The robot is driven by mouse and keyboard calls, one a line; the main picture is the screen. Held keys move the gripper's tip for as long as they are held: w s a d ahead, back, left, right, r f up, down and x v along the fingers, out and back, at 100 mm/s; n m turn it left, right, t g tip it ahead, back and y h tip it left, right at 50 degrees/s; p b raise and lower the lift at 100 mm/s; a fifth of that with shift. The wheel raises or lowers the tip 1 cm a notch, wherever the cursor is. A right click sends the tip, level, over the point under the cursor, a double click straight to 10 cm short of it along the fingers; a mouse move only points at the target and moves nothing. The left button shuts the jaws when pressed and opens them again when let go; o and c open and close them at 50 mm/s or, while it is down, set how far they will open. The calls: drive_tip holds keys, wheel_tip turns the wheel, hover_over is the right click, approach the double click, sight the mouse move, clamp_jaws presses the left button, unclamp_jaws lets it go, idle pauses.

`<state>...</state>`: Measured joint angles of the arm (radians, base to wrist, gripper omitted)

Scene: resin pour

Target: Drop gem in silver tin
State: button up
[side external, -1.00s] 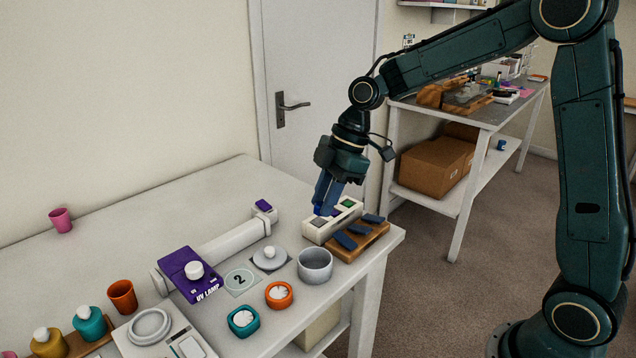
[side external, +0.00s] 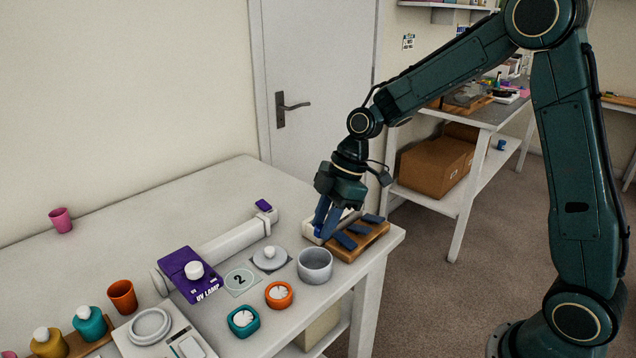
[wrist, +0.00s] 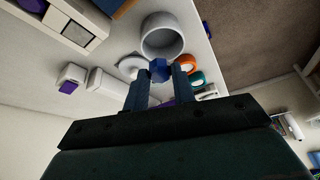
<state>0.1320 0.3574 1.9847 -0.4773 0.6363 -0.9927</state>
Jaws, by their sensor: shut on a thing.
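The silver tin (side external: 315,276) is a round grey open-topped pot near the table's front right edge. In the wrist view the tin (wrist: 162,45) lies just beyond my fingertips, with its inside visible. My gripper (side external: 322,228) points down and is shut on a faceted blue gem (wrist: 159,69). In the side view the gem (side external: 317,234) is small and partly hidden by the fingers. The gem is held behind the tin in the side view and appears outside its opening. The gripper (wrist: 159,83) shows a finger on each side of the gem.
A white compartment box (side external: 308,229) stands behind the fingers, with a wooden block (side external: 352,256) carrying blue pieces to its right. A grey lidded disc (side external: 268,258), an orange dial (side external: 279,294) and a teal dial (side external: 243,321) are near the tin. A purple UV lamp (side external: 191,275) is left.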

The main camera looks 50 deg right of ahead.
drive_tip(key=o, duration=1)
drive_tip(key=shift+r, duration=0.1)
drive_tip(key=v, duration=1.3)
drive_tip(key=shift+d+r, duration=0.25)
drive_tip(key=shift+s, duration=0.15)
drive_tip(key=s+m+t+h, duration=0.4)
drive_tip(key=s+m, duration=0.9)
drive_tip(key=s, duration=0.9)
drive_tip(key=shift+s+m, duration=0.3)
